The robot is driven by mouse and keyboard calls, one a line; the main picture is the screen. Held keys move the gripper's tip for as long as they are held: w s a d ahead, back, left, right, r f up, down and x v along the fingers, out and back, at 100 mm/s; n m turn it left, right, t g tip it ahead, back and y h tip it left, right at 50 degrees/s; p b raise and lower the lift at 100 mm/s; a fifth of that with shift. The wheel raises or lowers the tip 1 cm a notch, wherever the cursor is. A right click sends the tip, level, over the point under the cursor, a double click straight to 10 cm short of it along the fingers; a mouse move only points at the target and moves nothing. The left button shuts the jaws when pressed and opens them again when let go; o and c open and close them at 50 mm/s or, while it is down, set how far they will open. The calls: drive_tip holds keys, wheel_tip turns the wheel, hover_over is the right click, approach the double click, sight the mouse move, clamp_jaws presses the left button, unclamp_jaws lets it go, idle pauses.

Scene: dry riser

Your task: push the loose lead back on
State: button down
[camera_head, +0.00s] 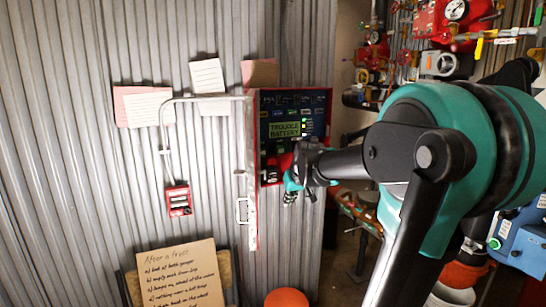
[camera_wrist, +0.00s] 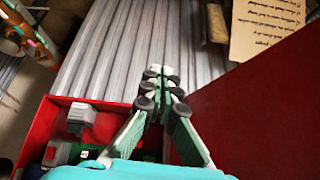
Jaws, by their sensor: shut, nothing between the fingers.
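The red alarm cabinet (camera_head: 327,95) stands open on the corrugated wall, its display (camera_head: 284,130) reading "TROUBLE BATTERY". Its door (camera_head: 252,190) is swung outward, seen nearly edge-on. My gripper (camera_head: 289,196) is shut and empty in front of the cabinet's lower part, which my wrist partly hides. In the wrist view my gripper (camera_wrist: 160,80) has its fingertips together. The red cabinet wall (camera_wrist: 30,130) is on the left there and a red panel (camera_wrist: 245,100) on the right. A grey block (camera_wrist: 81,117) and green-and-white parts (camera_wrist: 65,152) sit inside the cabinet. I cannot make out the loose lead.
A conduit (camera_head: 200,98) runs to a small red call box (camera_head: 179,200) left of the door. Paper notes (camera_head: 145,106) hang on the wall. A cardboard sign (camera_head: 180,275) stands below. Red valves and gauges (camera_head: 440,20) are at upper right. An orange-topped object (camera_head: 287,298) is below.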

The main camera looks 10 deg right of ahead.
drive_tip(key=w+r+n+t+y, duration=0.1)
drive_tip(key=w+r+t, duration=0.1)
drive_tip(key=w+r, duration=1.7)
hover_over(272, 162)
wheel_tip(272, 162, down, 6)
drive_tip(key=f, duration=0.2)
drive_tip(key=s+f, duration=0.1)
drive_tip(key=f, duration=0.1)
drive_tip(key=shift+d, duration=0.15)
drive_tip(key=shift+s+f, duration=0.1)
drive_tip(key=shift+f, duration=1.3)
